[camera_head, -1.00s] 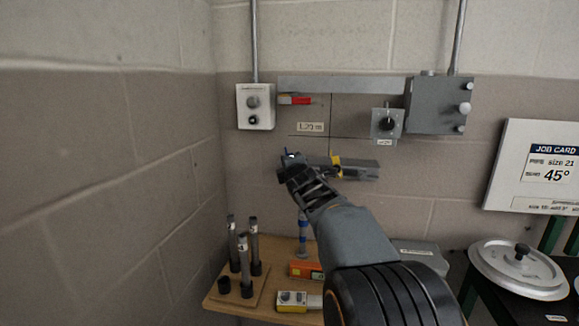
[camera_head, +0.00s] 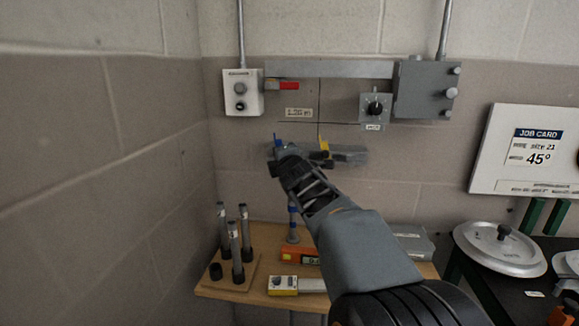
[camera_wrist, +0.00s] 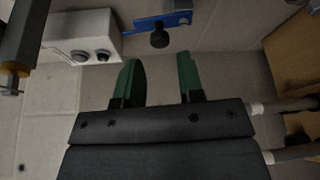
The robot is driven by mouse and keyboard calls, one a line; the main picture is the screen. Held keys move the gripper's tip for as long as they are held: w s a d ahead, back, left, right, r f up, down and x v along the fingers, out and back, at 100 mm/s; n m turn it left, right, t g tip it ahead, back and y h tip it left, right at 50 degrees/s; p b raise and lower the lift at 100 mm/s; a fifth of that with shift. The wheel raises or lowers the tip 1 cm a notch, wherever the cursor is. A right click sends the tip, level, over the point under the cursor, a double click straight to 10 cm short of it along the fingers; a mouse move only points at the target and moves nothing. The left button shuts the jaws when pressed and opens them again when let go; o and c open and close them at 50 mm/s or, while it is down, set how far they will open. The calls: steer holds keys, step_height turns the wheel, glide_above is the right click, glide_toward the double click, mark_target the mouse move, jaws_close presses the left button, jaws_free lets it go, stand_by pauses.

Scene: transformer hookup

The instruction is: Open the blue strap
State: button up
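The blue strap (camera_wrist: 172,20) shows at the top of the wrist view, with a black knob (camera_wrist: 160,38) on its near side. In the head view a small blue part of it (camera_head: 278,140) shows just past my gripper, on the grey wall fixture (camera_head: 345,156); the rest is hidden. My gripper (camera_head: 279,163) is in front of the left end of that fixture. In the wrist view its two green fingers (camera_wrist: 159,62) are apart with nothing between them. The knob lies just beyond the fingertips and looks apart from them.
A white control box (camera_wrist: 85,36) is left of the fingers. A yellow clip (camera_head: 324,148) sits on the fixture to the right. Below are a wooden shelf (camera_head: 225,291) with upright dark tubes (camera_head: 235,247) and an orange box (camera_head: 299,255). A wall closes off the left side.

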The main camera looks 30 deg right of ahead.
steer(key=p+v, duration=0.1)
steer(key=v, duration=0.7)
steer(key=shift+s+p, duration=0.25)
steer(key=shift+p, duration=0.15)
steer(key=s+f+m+g+p, duration=0.2)
steer(key=s+f+m+g, duration=0.4)
steer(key=f+m, duration=0.55)
steer(key=s+a+f+m+g+y+p, duration=0.1)
steer(key=s+a+m+g+y+p, duration=0.1)
steer(key=a, duration=0.5)
steer(key=s+a+f+m+g+y+p, duration=0.1)
steer(key=s+a+m+g+y+p, duration=0.2)
steer(key=s+a, duration=0.4)
steer(key=s+g+p, duration=0.1)
steer(key=p, duration=0.1)
steer(key=shift+a+g+p, duration=0.4)
